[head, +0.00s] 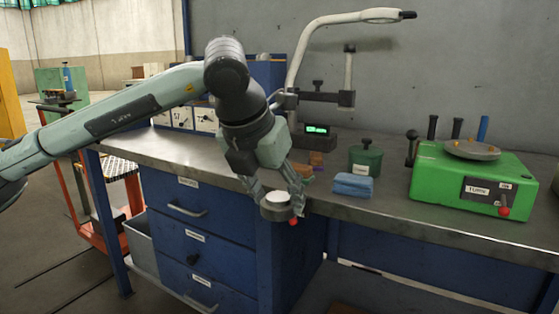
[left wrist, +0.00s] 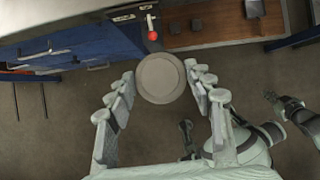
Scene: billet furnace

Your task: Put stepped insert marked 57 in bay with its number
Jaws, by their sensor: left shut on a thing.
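My left gripper (head: 279,196) is shut on a round grey stepped insert (head: 278,211) with a pale top, just off the bench's front edge. In the left wrist view the insert (left wrist: 160,78) shows as a round disc with a raised rim between the fingers of my left gripper (left wrist: 168,84). No number can be read on it. A row of white-fronted bays (head: 193,117) stands at the back left of the bench; their marks are too small to read. Parts of my right arm show at the right of the left wrist view; its gripper's state is unclear.
The grey bench (head: 390,213) carries a dark green canister (head: 365,160), a folded blue cloth (head: 353,186), small brown blocks (head: 315,159) and a green machine (head: 468,178). A lamp arm (head: 300,50) rises behind. A red knob (head: 293,222) is close by the insert. Blue drawers (head: 205,240) are below.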

